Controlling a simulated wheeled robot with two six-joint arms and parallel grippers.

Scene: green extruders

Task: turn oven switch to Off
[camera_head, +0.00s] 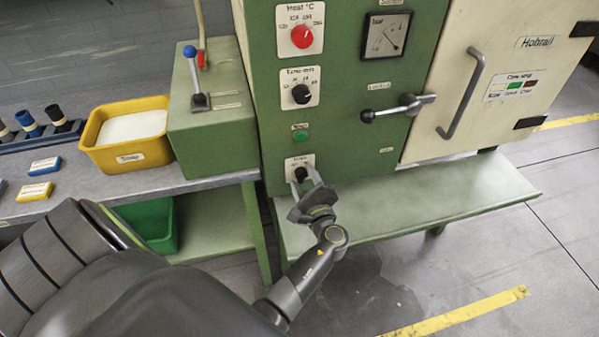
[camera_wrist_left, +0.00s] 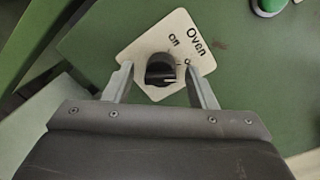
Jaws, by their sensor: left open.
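The oven switch is a black rotary knob (camera_head: 300,174) on a white label plate, low on the front of the green machine. In the left wrist view the knob (camera_wrist_left: 160,70) sits on the plate marked "Oven" and "On"; a second label beside it is partly covered by a finger. A short white mark shows on the knob's right side. My left gripper (camera_head: 304,181) is open, with its fingers on either side of the knob. The left wrist view shows the gripper (camera_wrist_left: 158,75) with gaps between fingers and knob. My right gripper is not in view.
Above the switch are a green button (camera_head: 300,135), a black time knob (camera_head: 301,94) and a red heat knob (camera_head: 302,37). A lever handle (camera_head: 398,108) juts out at the right. A green shelf (camera_head: 430,198) lies below. A yellow bin (camera_head: 128,155) stands at the left.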

